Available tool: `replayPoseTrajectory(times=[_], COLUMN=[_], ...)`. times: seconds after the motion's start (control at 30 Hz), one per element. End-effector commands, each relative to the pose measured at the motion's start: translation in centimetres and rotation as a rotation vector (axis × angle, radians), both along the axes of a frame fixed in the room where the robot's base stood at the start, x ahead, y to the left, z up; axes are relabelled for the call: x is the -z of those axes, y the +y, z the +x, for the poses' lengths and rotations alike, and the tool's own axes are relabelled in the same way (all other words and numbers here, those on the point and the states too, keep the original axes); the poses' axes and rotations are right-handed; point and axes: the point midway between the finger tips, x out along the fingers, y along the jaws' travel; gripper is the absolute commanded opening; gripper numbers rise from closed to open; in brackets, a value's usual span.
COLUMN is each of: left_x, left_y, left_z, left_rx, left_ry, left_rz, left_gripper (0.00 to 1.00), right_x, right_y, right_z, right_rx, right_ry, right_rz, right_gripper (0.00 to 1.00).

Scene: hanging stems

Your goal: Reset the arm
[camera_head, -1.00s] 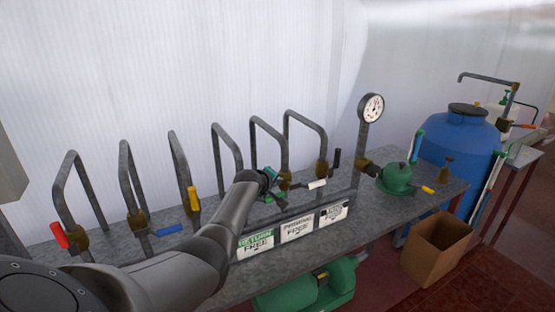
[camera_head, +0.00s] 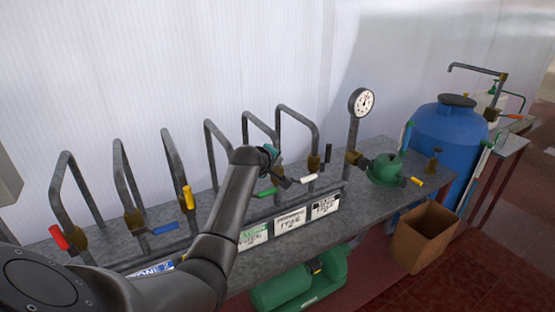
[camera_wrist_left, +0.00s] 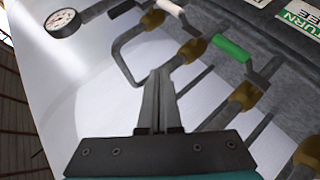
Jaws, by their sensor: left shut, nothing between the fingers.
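My left arm comes in from the lower left in the head view. Its left gripper (camera_head: 284,182) is partly hidden behind my own wrist, near the green-handled valve (camera_head: 266,193) and the white-handled valve (camera_head: 308,178). In the left wrist view the two fingers of the left gripper (camera_wrist_left: 158,76) lie together, shut and empty. There the green handle (camera_wrist_left: 232,47) and white handle (camera_wrist_left: 172,8) show beyond the fingertips. I cannot tell whether the fingers touch a pipe. My right gripper is not in view.
Several bent pipes stand along the grey bench (camera_head: 375,205), with red (camera_head: 58,237), blue (camera_head: 165,228) and yellow (camera_head: 189,197) handles. A gauge (camera_head: 361,101) stands to the right. A blue barrel (camera_head: 450,133) and an open cardboard box (camera_head: 428,238) are further right.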

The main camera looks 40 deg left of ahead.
Motion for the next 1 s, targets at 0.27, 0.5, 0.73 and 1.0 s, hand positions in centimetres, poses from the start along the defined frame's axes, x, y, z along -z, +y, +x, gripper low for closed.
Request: replayPoseTrajectory(times=[0.27,0.5,0.73,1.0], left_x=[-0.3,-0.3,0.3,14.2], left_y=[-0.2,-0.2,-0.3,-3.6], left_z=[-0.1,-0.1,-0.2,-2.8], left_rx=[-0.001,-0.001,0.004,0.130], left_ry=[0.001,0.000,0.007,0.194], left_rz=[-0.001,-0.001,0.004,0.128], left_gripper=[0.00,0.00,0.00,0.00], right_x=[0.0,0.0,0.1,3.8], right_y=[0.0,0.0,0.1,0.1], right_z=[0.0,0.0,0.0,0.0], right_rx=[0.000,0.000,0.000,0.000], right_ry=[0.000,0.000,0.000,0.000], right_rz=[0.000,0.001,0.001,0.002], right_gripper=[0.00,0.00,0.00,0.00])
